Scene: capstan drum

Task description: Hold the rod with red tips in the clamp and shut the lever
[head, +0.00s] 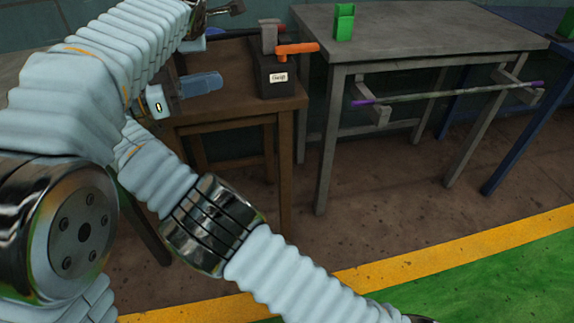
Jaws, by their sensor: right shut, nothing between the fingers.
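The clamp (276,78) is a dark block with a small white label on the brown table. A grey upright piece (268,36) stands on its top. Its orange lever (297,48) sticks out to the right, roughly level; I cannot tell whether it counts as open or shut. I see no rod with red tips. My right gripper (217,80) has blue-grey fingers, shut and empty, pointing right over the brown table, left of the clamp and apart from it. My left arm crosses the upper left; I cannot make out its gripper.
A rod with purple tips (445,93) lies across two brackets on the front of the grey table (440,30). A green block (344,22) stands on that table. The brown table's right edge (303,93) is close to the clamp. A blue frame (530,130) stands at right.

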